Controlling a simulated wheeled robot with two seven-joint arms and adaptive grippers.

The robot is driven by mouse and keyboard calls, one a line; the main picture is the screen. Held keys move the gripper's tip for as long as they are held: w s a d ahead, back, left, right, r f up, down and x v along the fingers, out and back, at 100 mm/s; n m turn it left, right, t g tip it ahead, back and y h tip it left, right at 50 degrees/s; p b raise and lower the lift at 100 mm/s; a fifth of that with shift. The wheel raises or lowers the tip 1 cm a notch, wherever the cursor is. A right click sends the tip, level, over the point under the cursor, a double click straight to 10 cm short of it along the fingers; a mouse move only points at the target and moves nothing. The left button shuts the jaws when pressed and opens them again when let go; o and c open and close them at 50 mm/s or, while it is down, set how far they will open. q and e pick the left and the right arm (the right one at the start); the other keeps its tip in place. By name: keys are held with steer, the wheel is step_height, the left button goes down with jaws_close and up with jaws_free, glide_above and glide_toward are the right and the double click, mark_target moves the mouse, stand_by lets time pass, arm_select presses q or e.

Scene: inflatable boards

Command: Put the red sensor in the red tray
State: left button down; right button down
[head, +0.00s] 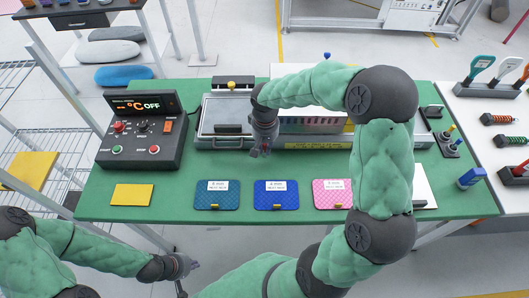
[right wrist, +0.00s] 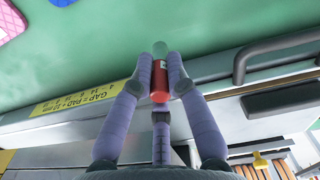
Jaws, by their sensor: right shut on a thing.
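The red sensor, a short red cylinder (right wrist: 160,88) with a pale green end, is pinched between the fingertips of my right gripper (right wrist: 160,78) in the right wrist view. In the head view my right gripper (head: 262,150) points down in front of the grey case at the middle of the green table; the sensor is too small to make out there. My left gripper (head: 185,266) is low at the left, off the table's front edge, with no object visible in it.
A teal pad (head: 217,195) and a blue pad (head: 276,195) lie along the front of the green table (head: 170,205). A control box (head: 143,130) stands at the left, with a yellow pad (head: 132,194) in front. A grey case (head: 222,130) stands at the back. Tools in a rack (head: 485,90) stand at the right.

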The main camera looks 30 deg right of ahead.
mark_target(264, 151)
steer(key=shift+w+f+b, duration=0.2)
steer(key=shift+f+b, duration=0.05)
steer(key=shift+f, duration=0.7)
steer(key=shift+w+f+b, duration=0.15)
steer(key=shift+f+b, duration=0.1)
steer(key=shift+f, duration=0.7)
steer(key=shift+f, duration=0.1)
steer(key=c, duration=1.2)
jaws_free()
steer(key=shift+r, duration=0.25)
step_height(264, 151, up, 10)
steer(key=p, duration=0.3)
steer(key=shift+r, duration=0.1)
steer(key=shift+o, duration=0.4)
steer(key=shift+r, duration=0.75)
